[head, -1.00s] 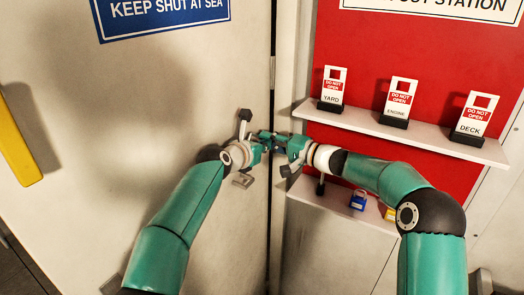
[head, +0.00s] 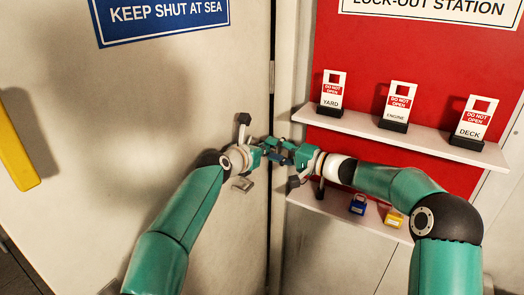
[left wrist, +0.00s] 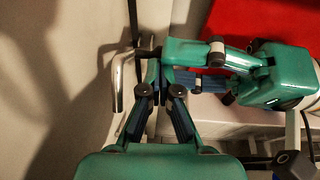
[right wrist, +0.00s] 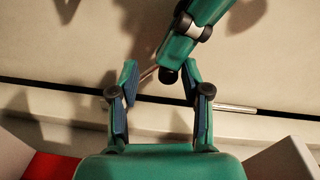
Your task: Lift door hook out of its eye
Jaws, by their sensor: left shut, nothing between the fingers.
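In the right wrist view, a thin silver rod (right wrist: 235,108) sticks out past my right finger, along the dark door gap. It may be part of the door hook; the eye cannot be made out. A bent silver rod (left wrist: 118,80) stands on the pale door side in the left wrist view. I cannot tell whether it is the hook or a handle. My left gripper (head: 265,150) is shut and empty at the door's edge, its tips close to the gap. My right gripper (head: 281,150) is open, its fingers apart (right wrist: 162,85), with the left gripper's tip seen between them.
The pale door (head: 150,130) has a blue sign (head: 165,10) and a yellow bar (head: 17,150). On the right, a red board carries a shelf (head: 350,124) with three tags. A lower shelf (head: 330,206) holds a blue padlock (head: 358,204) and a yellow one (head: 393,218). Both grippers crowd each other.

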